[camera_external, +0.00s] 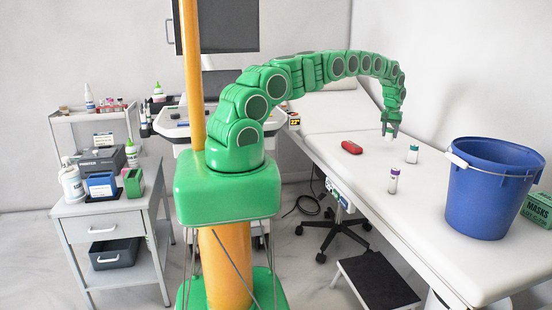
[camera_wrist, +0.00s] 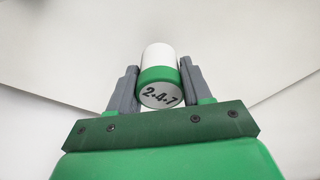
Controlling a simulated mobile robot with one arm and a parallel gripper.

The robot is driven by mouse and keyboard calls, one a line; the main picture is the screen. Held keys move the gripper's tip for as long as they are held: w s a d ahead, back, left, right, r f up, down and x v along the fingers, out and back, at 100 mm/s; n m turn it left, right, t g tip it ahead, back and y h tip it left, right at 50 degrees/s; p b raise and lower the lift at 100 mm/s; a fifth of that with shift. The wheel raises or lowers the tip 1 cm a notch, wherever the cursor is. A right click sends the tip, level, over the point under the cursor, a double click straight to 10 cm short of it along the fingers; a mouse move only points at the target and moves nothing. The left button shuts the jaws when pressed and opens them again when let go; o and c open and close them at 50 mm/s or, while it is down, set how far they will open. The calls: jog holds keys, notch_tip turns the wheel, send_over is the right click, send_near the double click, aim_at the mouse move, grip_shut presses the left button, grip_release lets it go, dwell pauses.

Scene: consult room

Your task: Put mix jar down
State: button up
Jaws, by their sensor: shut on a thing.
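My gripper (camera_external: 390,128) is at the end of the arm, over the white exam couch (camera_external: 340,118). In the wrist view its two grey fingers are shut on a small jar (camera_wrist: 157,57). The jar has a white body, a green band and a grey end face marked with dark figures. In the external view only a small pale bit of the held jar (camera_external: 389,137) shows below the fingers. Whether it touches the couch I cannot tell.
On the couch are a red case (camera_external: 351,147), a small teal-capped bottle (camera_external: 412,155), a purple-capped vial (camera_external: 393,182), a blue bucket (camera_external: 488,195) and a green masks box (camera_external: 537,209). A black step stool (camera_external: 376,282) stands below. Bare couch surface lies around the small items.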

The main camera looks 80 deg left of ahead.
aim_at(390, 140)
jog(key=shift+w+a+f, duration=0.15)
jog(key=shift+w+f, duration=0.05)
jog(key=shift+w, duration=0.15)
jog(key=shift+f, duration=0.2)
jog(key=shift+w+a+f, duration=0.1)
jog(key=shift+w+f, duration=0.05)
jog(key=shift+f, duration=1.55)
jog(key=o, duration=1.1)
jog(key=shift+o, duration=0.2)
